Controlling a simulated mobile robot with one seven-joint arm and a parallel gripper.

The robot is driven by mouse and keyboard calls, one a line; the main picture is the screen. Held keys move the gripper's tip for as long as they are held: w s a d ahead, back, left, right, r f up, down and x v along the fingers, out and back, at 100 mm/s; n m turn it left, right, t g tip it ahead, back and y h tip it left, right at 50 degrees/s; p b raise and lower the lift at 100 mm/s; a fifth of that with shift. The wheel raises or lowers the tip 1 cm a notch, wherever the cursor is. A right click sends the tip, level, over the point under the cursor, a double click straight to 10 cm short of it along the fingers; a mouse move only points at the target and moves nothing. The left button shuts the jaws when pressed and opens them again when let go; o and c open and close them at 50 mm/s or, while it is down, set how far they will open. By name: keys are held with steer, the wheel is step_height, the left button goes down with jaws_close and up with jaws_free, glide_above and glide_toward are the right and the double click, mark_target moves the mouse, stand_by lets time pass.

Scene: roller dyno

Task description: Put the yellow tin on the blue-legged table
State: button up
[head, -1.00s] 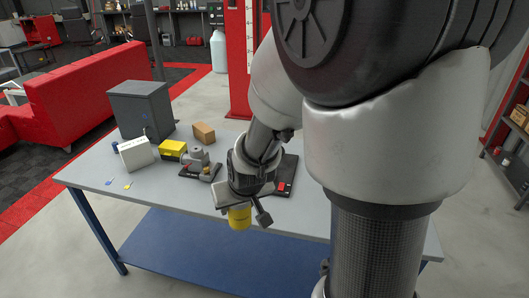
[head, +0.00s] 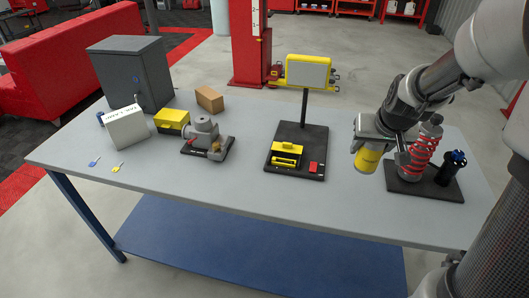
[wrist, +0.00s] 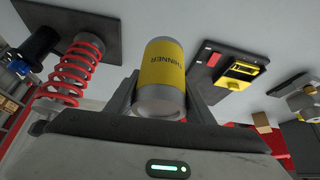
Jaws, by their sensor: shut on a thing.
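The yellow tin (head: 367,160) has pale ends and, in the wrist view (wrist: 163,75), the word THINNER. My gripper (head: 378,142) is shut on it, with one finger on each side in the wrist view. In the head view the tin hangs at the right part of the blue-legged table (head: 240,190), near the red spring stand. I cannot tell whether its bottom touches the grey top. The table has a blue leg at left and a blue lower shelf.
Right of the tin stand a red coil spring (head: 422,158) and a black cylinder (head: 452,166) on a dark base. Left of it is a black board (head: 312,140) with a yellow-framed display. Farther left are a motor (head: 203,137), yellow box (head: 172,122), white box (head: 127,127) and grey cabinet (head: 133,72). The front strip is clear.

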steer(key=shift+d, duration=0.25)
step_height(320, 180, down, 10)
steer(key=shift+b, duration=1.1)
steer(key=shift+f, duration=0.15)
steer(key=o, duration=1.2)
steer(key=shift+o, duration=0.2)
